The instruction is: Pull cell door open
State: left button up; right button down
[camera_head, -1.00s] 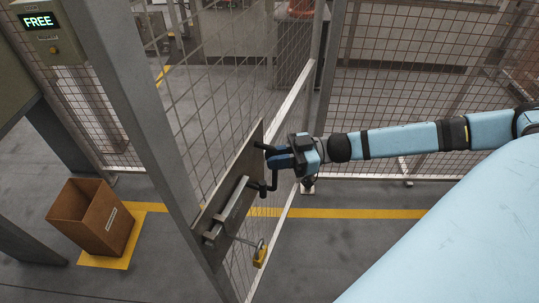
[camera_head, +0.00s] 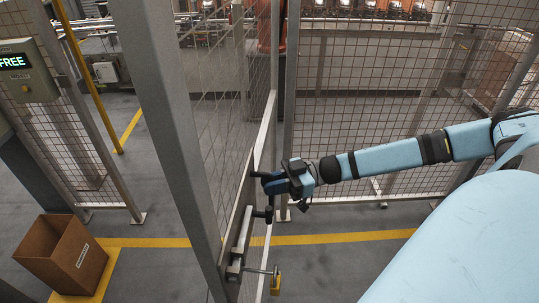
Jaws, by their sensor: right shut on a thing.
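The cell door (camera_head: 182,120) is a grey-framed mesh panel that stands ajar, seen nearly edge-on in the head view. A metal latch plate with a slide bolt (camera_head: 240,238) is on its right edge. A yellow padlock (camera_head: 275,284) hangs below the bolt. My right gripper (camera_head: 266,184) reaches in from the right and is shut on the dark door handle (camera_head: 256,172). The gripper partly hides the handle. My left gripper is not in view.
An open cardboard box (camera_head: 62,255) stands on the floor at lower left. A control box with a green FREE display (camera_head: 18,62) is at upper left. A mesh fence (camera_head: 375,90) stands behind my right arm. A yellow line (camera_head: 340,237) crosses the floor.

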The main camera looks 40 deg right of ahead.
dwell(0.4)
jog(key=c, duration=1.1)
grip_release()
jog(key=shift+c, duration=0.2)
jog(key=shift+d, duration=0.1)
jog(key=b+v, duration=0.2)
jog(key=v, duration=1.1)
jog(key=shift+s+d, duration=0.2)
jog(key=shift+d, duration=0.15)
